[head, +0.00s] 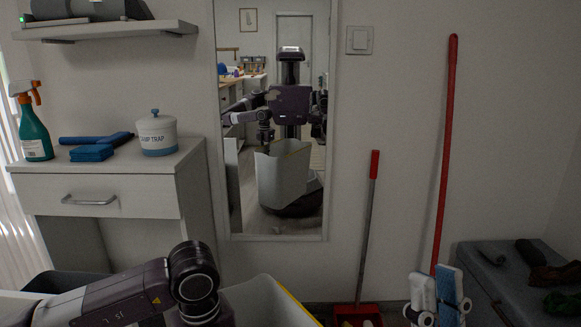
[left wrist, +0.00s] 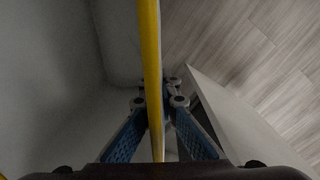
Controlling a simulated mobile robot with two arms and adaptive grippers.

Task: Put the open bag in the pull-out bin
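The open bag is a tall pale bag with a yellow rim (head: 270,303) at the bottom of the head view; much of it lies outside the frame. In the left wrist view its yellow rim (left wrist: 152,60) runs between the blue fingers of my left gripper (left wrist: 160,105), which look closed on it. My left arm hides part of the bag in the head view. My right gripper (head: 437,290) is at the lower right, apart from the bag, with nothing visible in it. A dark bin edge (head: 65,281) at the lower left may be the pull-out bin; most of it is hidden.
A wall mirror (head: 230,205) reflects me and the bag. A drawer cabinet (head: 150,195) with a spray bottle (head: 34,130) and white canister (head: 157,133) stands left. A red dustpan (head: 357,312), a red-handled pole (head: 446,150) and a dark bench (head: 520,280) are right.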

